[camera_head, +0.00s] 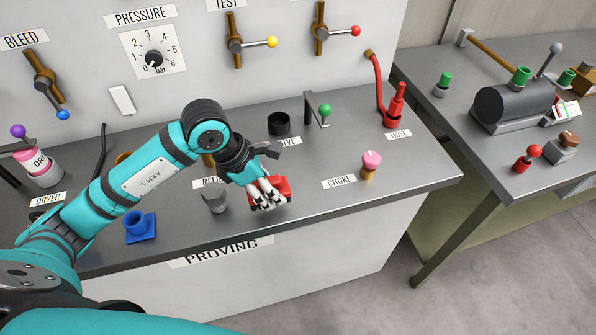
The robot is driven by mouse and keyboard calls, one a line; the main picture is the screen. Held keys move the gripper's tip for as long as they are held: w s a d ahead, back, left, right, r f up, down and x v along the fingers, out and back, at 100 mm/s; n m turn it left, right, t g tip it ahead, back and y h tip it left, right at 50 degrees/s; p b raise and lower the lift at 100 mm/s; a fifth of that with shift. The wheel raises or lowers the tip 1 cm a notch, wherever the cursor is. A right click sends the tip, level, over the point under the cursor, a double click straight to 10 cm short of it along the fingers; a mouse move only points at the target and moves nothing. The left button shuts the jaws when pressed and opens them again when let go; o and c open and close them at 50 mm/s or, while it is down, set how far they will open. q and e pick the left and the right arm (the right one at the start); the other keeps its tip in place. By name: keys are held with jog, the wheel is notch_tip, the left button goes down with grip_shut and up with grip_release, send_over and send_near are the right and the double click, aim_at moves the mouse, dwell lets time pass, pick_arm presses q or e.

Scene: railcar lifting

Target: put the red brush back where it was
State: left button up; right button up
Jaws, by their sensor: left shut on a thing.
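My left gripper (266,192) reaches in from the left over the bench marked PROVING. It is shut on a red object, the red brush (283,188), near the bench's front edge, to the left of the CHOKE label. My fingers hide much of the brush, so its full shape does not show. I cannot tell whether it touches the bench top. My right gripper is not in view.
The bench (315,215) holds a grey cup (215,201), a blue fitting (139,226), a pink-topped knob (370,163), a green-knobbed lever (324,111), a black ring (279,123) and a red hose (396,105). A second bench (440,85) stands to the right across a gap.

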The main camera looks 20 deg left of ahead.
pick_arm(q)
jog(key=p, duration=0.2)
send_over(304, 185)
jog(key=s+a, duration=0.1)
jog(key=shift+a+f, duration=0.1)
jog(key=shift+f, duration=0.2)
jog(key=shift+w+f, duration=0.1)
jog(key=shift+f, duration=0.05)
jog(key=shift+f+p, duration=0.35)
jog(key=shift+p, duration=0.1)
notch_tip(304, 185, down, 2)
jog(key=shift+f+p, duration=0.1)
jog(key=shift+p, duration=0.45)
jog(key=shift+f, duration=0.25)
jog(key=shift+f, duration=0.15)
jog(key=o, duration=1.2)
